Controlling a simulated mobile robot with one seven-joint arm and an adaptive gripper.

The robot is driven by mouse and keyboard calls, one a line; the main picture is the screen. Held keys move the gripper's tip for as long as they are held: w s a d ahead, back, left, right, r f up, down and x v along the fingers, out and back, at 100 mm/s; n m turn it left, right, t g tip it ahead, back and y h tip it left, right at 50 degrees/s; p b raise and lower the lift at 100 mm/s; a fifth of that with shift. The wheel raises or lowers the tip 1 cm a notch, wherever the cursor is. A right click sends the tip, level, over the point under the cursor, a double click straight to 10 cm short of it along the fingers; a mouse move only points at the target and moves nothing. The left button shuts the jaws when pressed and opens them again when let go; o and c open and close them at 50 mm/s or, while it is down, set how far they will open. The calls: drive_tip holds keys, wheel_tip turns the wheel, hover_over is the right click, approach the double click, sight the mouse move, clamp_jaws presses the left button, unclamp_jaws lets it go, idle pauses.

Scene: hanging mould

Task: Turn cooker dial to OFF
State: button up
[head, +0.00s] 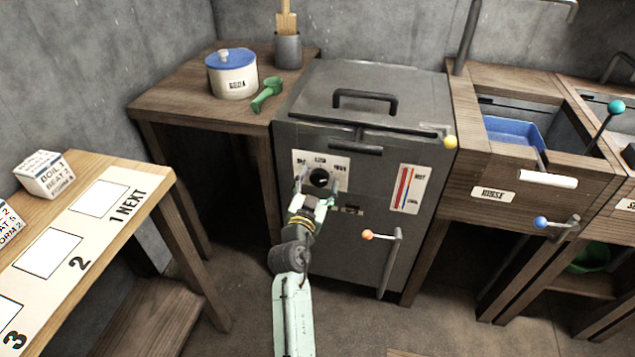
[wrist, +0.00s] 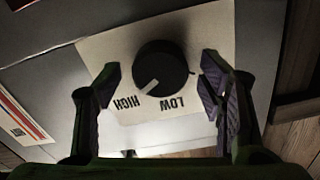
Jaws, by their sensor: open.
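The black round cooker dial (head: 319,177) sits on a white label plate (head: 301,157) on the front of the dark grey cooker (head: 350,255). In the wrist view the dial (wrist: 165,65) shows a pale pointer mark aimed down-left, towards HIGH. HIGH and LOW read upside down there, and OFF is not visible. My gripper (head: 318,186) is open in front of the dial. In the wrist view my gripper (wrist: 160,78) has one finger on each side of the dial, apart from it on the left and closer on the right. How deep the fingertips reach is unclear.
A red and blue gauge (head: 409,189) and an orange-knobbed handle (head: 384,245) are right of the dial on the cooker front. A bar handle (head: 355,148) is just above it. A wooden table (head: 165,100) with a blue-lidded pot (head: 232,75) adjoins on the left.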

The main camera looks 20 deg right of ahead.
drive_tip(key=shift+c, duration=0.3)
drive_tip(key=c, duration=1.1)
